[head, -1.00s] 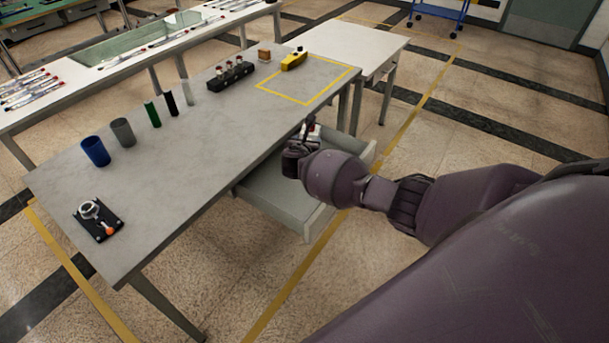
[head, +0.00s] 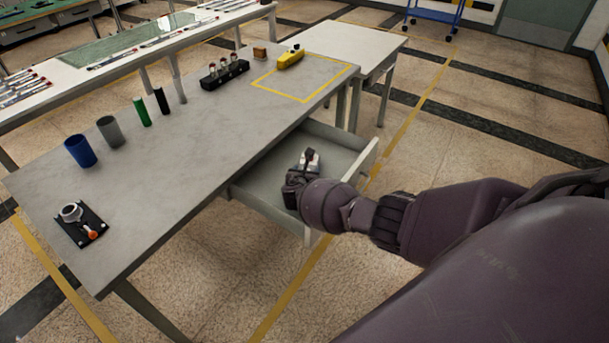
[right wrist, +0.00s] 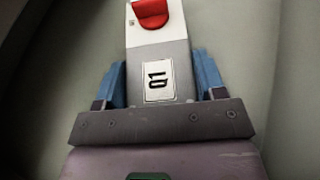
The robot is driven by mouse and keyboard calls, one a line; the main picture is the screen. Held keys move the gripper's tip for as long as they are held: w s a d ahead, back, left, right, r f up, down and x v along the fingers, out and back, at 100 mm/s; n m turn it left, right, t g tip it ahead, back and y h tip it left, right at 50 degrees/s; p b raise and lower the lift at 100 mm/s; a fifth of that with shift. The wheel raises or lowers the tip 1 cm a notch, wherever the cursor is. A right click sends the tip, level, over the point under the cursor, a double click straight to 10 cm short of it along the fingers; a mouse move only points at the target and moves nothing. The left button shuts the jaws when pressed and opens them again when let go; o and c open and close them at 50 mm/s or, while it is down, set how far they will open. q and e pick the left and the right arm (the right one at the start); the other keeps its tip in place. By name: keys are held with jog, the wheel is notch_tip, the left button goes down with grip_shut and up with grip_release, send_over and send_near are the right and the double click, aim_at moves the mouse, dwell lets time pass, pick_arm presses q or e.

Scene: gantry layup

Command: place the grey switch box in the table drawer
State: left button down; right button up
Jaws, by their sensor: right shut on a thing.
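Grey drawer surface surrounds the box in the right wrist view. I cannot tell whether the box touches the drawer floor. My left gripper is out of view.
The grey table (head: 170,170) holds a blue cup (head: 80,151), a grey cup (head: 111,132), several cylinders, a black block with bulbs (head: 225,73), a yellow box (head: 290,59) and a black plate (head: 80,225). The drawer's front panel (head: 368,165) and sides stand around the gripper.

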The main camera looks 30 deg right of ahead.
jog(key=shift+w+r, duration=0.1)
jog(key=shift+r, duration=0.1)
jog(key=shift+f, duration=0.3)
jog(key=o, duration=1.1)
jog(key=shift+r, duration=0.15)
jog(key=shift+r, duration=0.25)
jog(key=p+v, duration=0.3)
jog(key=v, duration=0.4)
jog(key=shift+f+p, duration=0.1)
jog(key=shift+p, duration=0.2)
jog(key=shift+s+a, duration=0.2)
jog(key=shift+s, duration=0.05)
